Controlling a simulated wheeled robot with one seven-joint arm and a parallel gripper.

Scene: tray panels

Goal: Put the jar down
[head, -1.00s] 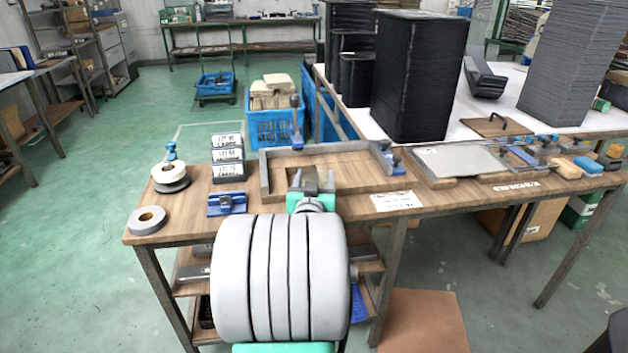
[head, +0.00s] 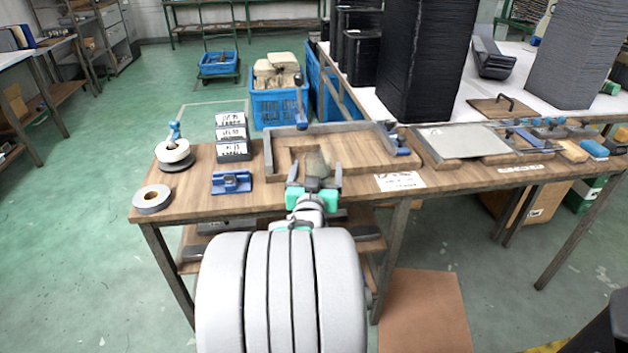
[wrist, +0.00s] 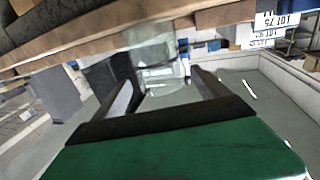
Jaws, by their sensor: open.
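The jar (head: 318,161) is clear glass and hard to make out against the wood. In the head view it is at the front part of the tray frame (head: 350,135) on the wooden bench, just beyond my gripper (head: 315,174). My gripper is open, with a finger to each side and the jar ahead of the tips. In the wrist view the jar (wrist: 156,55) shows pale and see-through beyond the two spread fingers (wrist: 163,82). I see no finger touching it. Its base is hard to see.
A blue clamp-like block (head: 231,182), label boxes (head: 232,136) and tape rolls (head: 152,198) are on the bench to the left. A white paper (head: 400,181) lies to the right. Tall black stacks (head: 425,60) stand behind. My own arm covers the bench's front middle.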

